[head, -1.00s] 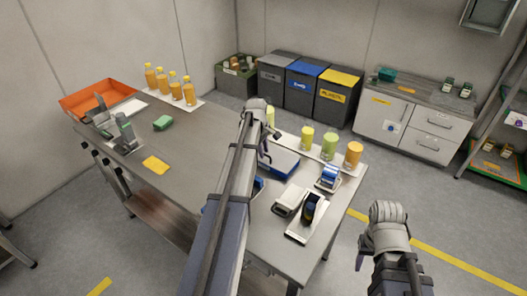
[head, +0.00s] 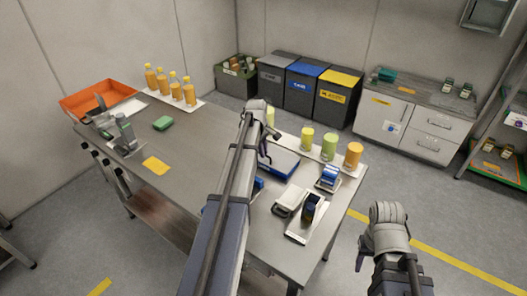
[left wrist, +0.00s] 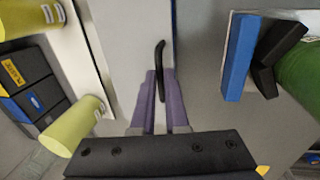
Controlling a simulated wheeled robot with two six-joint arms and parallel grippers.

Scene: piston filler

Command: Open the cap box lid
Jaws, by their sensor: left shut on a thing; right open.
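The cap box (head: 284,166) looks like a low blue box with a light grey lid; it lies on the table beside the row of cups, partly hidden by my left arm. In the left wrist view its grey lid (left wrist: 125,40) carries a thin black handle (left wrist: 160,60). My left gripper (head: 264,156) is at the box. In the left wrist view its purple fingers (left wrist: 164,82) are shut on the handle. The lid looks flat; I cannot tell whether it is raised at all. My right gripper (head: 360,262) is open and empty, off the table's right side.
Green and orange cups (head: 330,147) stand on a white strip behind the box. A blue-topped device (head: 328,177) and a grey stand (head: 305,220) are to its right. An orange tray (head: 88,98), bottles (head: 175,88) and a green block (head: 163,123) are at the table's far left.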

